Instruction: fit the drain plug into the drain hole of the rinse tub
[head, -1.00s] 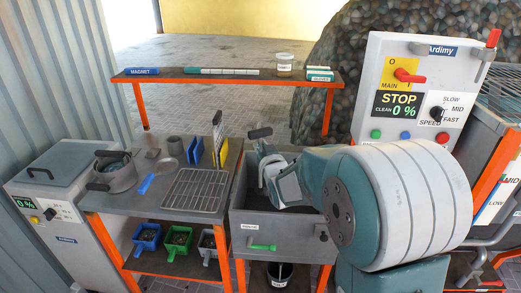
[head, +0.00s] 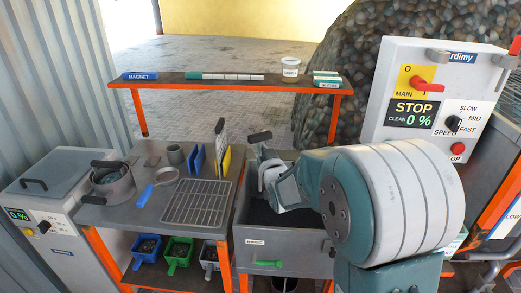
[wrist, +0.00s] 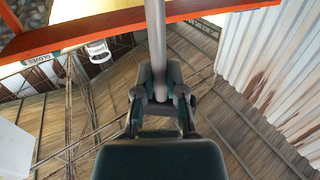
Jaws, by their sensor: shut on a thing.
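The rinse tub (head: 244,238) is a grey box with a dark inside, just right of the wire-rack bench. My gripper (head: 266,170) is over the tub's back left part. In the wrist view my gripper (wrist: 161,92) is shut on a pale grey rod (wrist: 155,35) that runs up out of the picture. The rod may be the drain plug's stem; the plug end is not clear. A black handle bar (head: 259,136) stands just above my gripper in the head view. The drain hole is hidden inside the tub.
An orange-edged shelf (head: 225,85) runs behind. A control panel (head: 435,100) stands right.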

